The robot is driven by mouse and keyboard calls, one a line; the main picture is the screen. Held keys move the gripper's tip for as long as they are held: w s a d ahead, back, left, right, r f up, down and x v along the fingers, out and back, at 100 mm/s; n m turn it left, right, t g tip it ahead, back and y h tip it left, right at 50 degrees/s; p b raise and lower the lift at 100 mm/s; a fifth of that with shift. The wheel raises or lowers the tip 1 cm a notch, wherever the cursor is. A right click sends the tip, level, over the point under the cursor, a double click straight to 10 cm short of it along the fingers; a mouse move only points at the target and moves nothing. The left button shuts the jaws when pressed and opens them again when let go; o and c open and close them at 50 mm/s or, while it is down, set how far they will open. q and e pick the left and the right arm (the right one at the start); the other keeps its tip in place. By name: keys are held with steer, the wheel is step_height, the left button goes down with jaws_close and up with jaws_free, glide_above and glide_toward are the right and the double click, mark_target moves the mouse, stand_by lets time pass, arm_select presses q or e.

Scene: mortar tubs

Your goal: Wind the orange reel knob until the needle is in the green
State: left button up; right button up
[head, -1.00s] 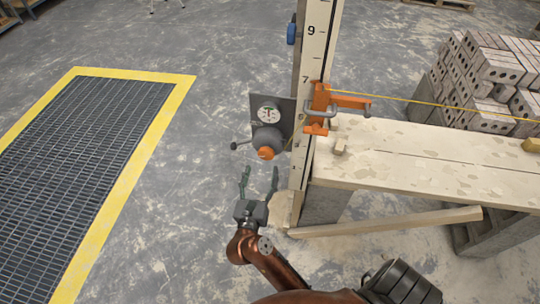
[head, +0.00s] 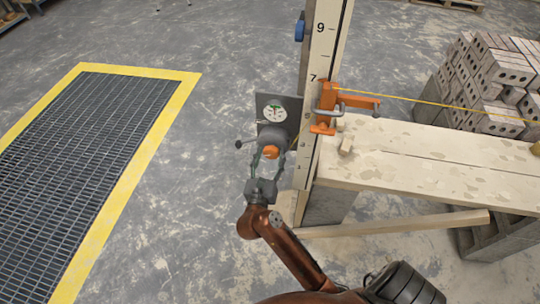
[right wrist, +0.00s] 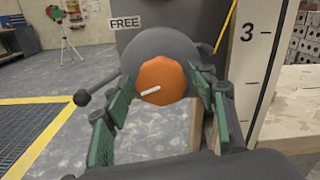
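The orange reel knob (head: 271,152) is on the front of a grey reel (head: 273,135) fixed beside the tall measuring staff. In the right wrist view the knob (right wrist: 161,80) faces me, with a slanted white mark. My right gripper (head: 268,160) has its two green-padded fingers spread on either side of the knob; small gaps seem to show between pads and knob in the right wrist view (right wrist: 162,88). The round white dial (head: 273,113) is above the reel; its needle is too small to read surely. My left gripper is not in view.
A grey side lever (right wrist: 84,98) sticks out left of the reel, by a FREE label (right wrist: 125,22). The staff (head: 322,60) stands close right, with an orange clamp (head: 327,105) and a yellow line. A plank bench (head: 420,165) lies right. Floor left is clear up to the yellow-edged grate (head: 190,85).

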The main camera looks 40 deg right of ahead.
steer(key=c, duration=0.9)
steer(key=shift+o, duration=0.2)
steer(key=shift+f+m, duration=0.1)
steer(key=shift+m, duration=1)
steer(key=shift+s+m, duration=0.1)
steer(key=shift+m, duration=1.2)
steer(key=o, duration=1.2)
steer(key=shift+c, duration=0.2)
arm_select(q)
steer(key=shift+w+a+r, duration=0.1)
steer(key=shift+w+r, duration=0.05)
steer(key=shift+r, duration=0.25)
